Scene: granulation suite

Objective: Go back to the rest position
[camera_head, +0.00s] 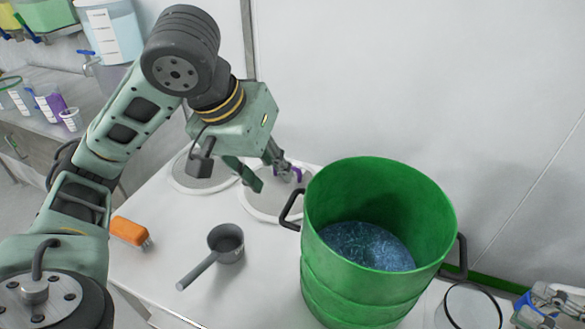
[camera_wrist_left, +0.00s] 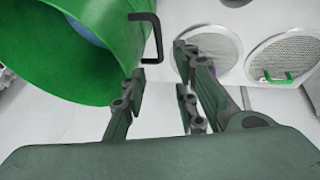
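My left gripper (camera_head: 262,172) is above the bench near the wall, over the round mesh discs and left of the green drum. Its fingers are spread apart with nothing between them, as the left wrist view (camera_wrist_left: 160,100) also shows. The green drum (camera_head: 380,200) stands upright with dark handles and blue material (camera_head: 365,246) inside; it also shows in the left wrist view (camera_wrist_left: 75,55). A mesh disc (camera_head: 262,205) with a purple handle lies below the gripper, partly hidden by the fingers. I cannot make out my right gripper.
A grey scoop (camera_head: 226,243) and an orange brush (camera_head: 130,231) lie on the white bench left of the drum. A dark-rimmed ring (camera_head: 470,305) and a blue-grey item (camera_head: 550,305) are at bottom right. Containers (camera_head: 108,30) stand at upper left. The wall is close behind.

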